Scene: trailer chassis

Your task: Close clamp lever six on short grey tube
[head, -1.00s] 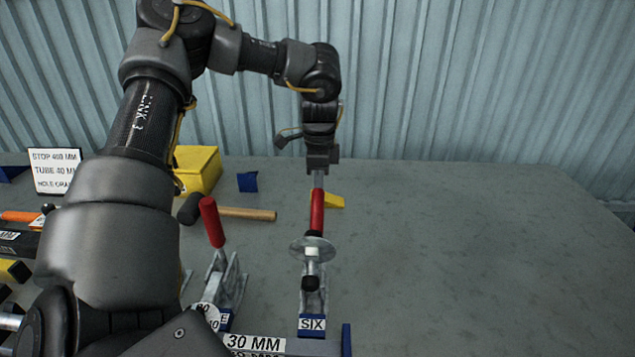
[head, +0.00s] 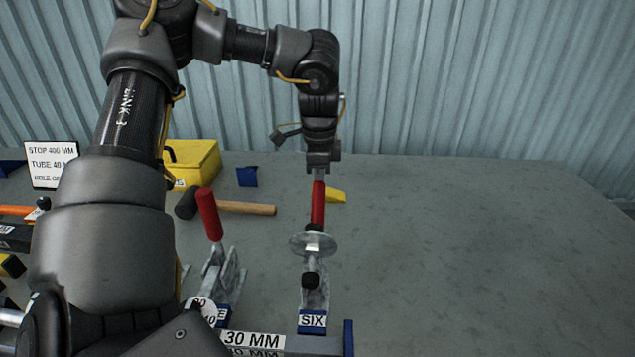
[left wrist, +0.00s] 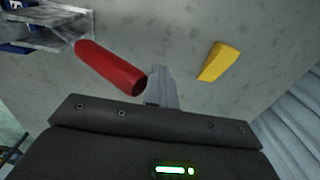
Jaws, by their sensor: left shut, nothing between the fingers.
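Clamp six stands at the lower centre of the head view, with its blue SIX label (head: 312,320) at its foot. Its red lever handle (head: 318,205) points up and away from me, with a clear disc and a black-tipped spindle below it. The handle also shows in the left wrist view (left wrist: 110,68). My left gripper (head: 318,174) is shut and empty, right at the handle's far end; I cannot tell whether they touch. In the left wrist view the shut fingers (left wrist: 161,86) are beside the handle's tip. The short grey tube is not clearly visible. My right gripper is not in view.
A second clamp with a red handle (head: 209,214) stands just left. A mallet (head: 240,208), a yellow box (head: 196,163), a yellow wedge (head: 336,196) and a blue block (head: 247,176) lie behind. The bench's right side is clear.

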